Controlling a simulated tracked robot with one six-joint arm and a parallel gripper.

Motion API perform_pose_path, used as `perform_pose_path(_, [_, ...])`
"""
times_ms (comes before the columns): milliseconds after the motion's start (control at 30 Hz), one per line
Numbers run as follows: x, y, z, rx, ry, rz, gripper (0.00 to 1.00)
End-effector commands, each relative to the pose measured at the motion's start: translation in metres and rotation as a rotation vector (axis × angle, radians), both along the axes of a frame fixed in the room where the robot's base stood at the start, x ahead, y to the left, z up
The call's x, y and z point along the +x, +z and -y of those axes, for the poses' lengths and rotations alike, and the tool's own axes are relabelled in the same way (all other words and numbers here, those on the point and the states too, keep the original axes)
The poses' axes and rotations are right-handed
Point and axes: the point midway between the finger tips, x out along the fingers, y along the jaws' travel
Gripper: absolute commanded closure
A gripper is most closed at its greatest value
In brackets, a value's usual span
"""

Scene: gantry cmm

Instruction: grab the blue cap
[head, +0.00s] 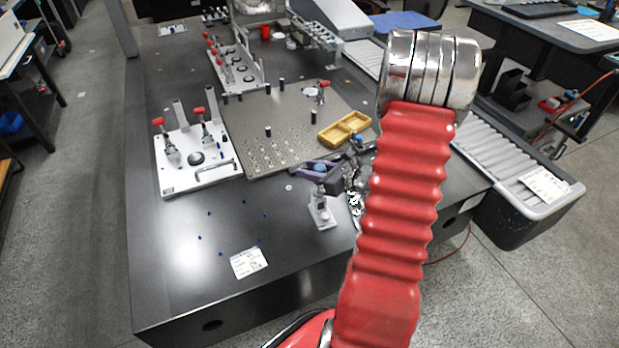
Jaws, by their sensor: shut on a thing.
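My gripper (312,169) is near the front right corner of the perforated metal plate, left of my red arm sleeve. Its fingers point left and are shut on a small rounded blue thing, which looks like the blue cap (320,167). The fingers hide part of the cap. I cannot tell whether the cap is clear of the surface below. Another small blue spot (358,138) shows just above the wrist; I cannot tell what it is.
A small grey stand (322,210) is just in front. A white fixture with red-handled clamps (197,178) is at left. The dark table's front left (175,270) is mostly clear.

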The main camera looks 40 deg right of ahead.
Motion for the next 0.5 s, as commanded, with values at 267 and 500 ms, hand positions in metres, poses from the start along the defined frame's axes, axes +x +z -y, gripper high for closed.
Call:
perform_pose_path(267, [0.000,0.038,0.000,-0.002,0.001,0.002,0.92])
perform_pose_path(500, [0.000,0.049,0.000,0.000,0.001,0.000,0.92])
